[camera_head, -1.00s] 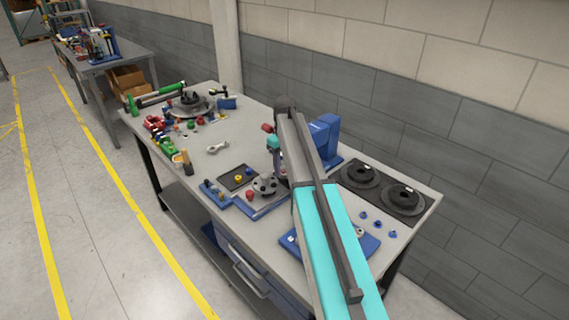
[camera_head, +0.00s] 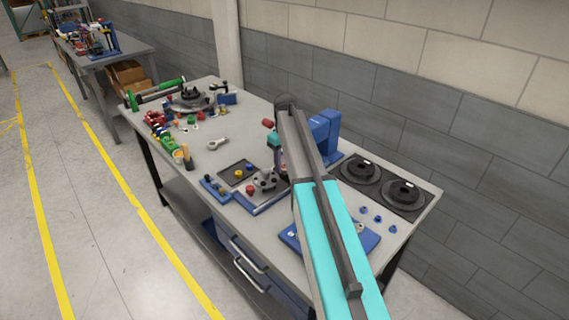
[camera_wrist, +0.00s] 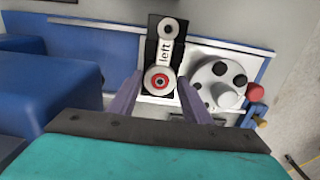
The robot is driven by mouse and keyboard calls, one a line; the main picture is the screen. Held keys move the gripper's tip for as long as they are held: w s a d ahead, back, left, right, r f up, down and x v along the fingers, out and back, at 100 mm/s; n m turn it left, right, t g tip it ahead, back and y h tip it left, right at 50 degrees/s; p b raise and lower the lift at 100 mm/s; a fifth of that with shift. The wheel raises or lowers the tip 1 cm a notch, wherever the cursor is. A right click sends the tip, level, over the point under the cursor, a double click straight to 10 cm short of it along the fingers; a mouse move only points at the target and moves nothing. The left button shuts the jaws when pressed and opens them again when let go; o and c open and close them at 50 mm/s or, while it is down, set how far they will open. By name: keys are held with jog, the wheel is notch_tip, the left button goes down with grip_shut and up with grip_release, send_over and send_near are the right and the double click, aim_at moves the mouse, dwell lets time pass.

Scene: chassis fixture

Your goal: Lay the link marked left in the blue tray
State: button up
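The link marked left (camera_wrist: 166,51) is pale, with a small round end at the top and a large end with a red ring below. In the wrist view it lies against a black backing and white plate. My gripper (camera_wrist: 160,82) is open, with a finger on each side of the large end; I cannot tell whether they touch it. In the head view the gripper's teal part (camera_head: 273,139) shows beside my arm, and the link is hidden. A flat blue piece (camera_head: 369,241), perhaps the blue tray, lies partly behind my arm.
A grey hub disc with dark holes (camera_wrist: 220,86) stands right of the link, beside red and yellow knobs (camera_wrist: 256,93). A large blue block (camera_wrist: 55,80) is close on the left. Black round parts (camera_head: 361,171) and several small blue pieces (camera_head: 378,219) lie at the bench's right.

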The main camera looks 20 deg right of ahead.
jog(key=c, duration=0.6)
jog(key=shift+o, duration=0.2)
jog(key=shift+r, duration=0.15)
jog(key=shift+r+p, duration=0.35)
jog(key=shift+r, duration=0.1)
jog(key=shift+r+p, duration=0.3)
jog(key=shift+r, duration=0.25)
jog(key=shift+r+p, duration=0.65)
jog(key=shift+r, duration=0.75)
jog(key=shift+r, duration=0.1)
